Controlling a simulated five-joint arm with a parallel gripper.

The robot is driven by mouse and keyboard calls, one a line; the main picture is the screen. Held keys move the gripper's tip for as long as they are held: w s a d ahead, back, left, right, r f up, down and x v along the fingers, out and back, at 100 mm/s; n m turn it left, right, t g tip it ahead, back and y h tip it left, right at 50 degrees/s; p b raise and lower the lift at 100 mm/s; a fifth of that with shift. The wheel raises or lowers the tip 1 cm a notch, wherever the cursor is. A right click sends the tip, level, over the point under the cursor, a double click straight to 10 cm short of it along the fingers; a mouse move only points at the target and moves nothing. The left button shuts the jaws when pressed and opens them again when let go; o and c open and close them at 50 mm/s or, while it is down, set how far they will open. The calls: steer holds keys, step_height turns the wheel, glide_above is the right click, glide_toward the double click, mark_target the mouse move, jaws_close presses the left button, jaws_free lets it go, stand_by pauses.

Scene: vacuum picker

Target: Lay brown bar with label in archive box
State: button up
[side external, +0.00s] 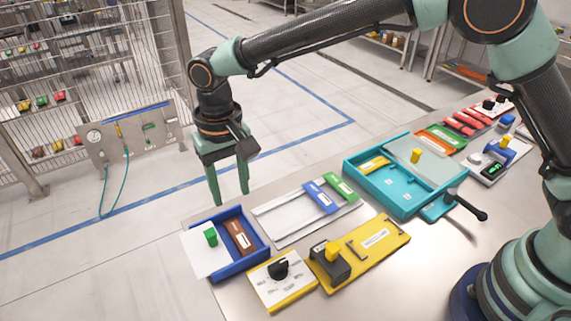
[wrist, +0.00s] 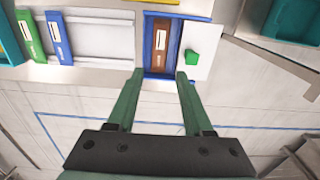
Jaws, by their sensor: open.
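A brown bar with a white label (side external: 240,236) lies inside a blue open-topped box (side external: 261,248) at the front left of the bench. It also shows in the wrist view (wrist: 172,47), within the blue walls (wrist: 149,44). A white panel with a green knob (side external: 197,256) covers the left part of the box in the side view. My gripper (side external: 230,197) is open and empty, fingers pointing down, above and behind the box. In the wrist view, the fingertips (wrist: 160,73) are apart and appear near the box's edge. Which box is the archive box cannot be told for certain.
A white tray (side external: 282,228) holds a blue bar (side external: 320,197) and a green bar (side external: 341,186). A white panel with a black knob (side external: 273,290) and a yellow plate (side external: 384,250) stand in front. A teal box (side external: 402,208) with a sliding lid is farther right.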

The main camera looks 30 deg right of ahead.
steer(key=s+d+r+t, duration=0.1)
steer(key=d+r, duration=0.6)
steer(key=d, duration=0.2)
steer(key=s+d+r+t, duration=0.1)
steer(key=d+r+t, duration=0.1)
steer(key=d+r, duration=0.55)
steer(key=s+d+f+t, duration=0.2)
steer(key=s+d, duration=0.8)
steer(key=d, duration=0.4)
steer(key=shift+t, duration=0.3)
steer(key=shift+r, duration=0.1)
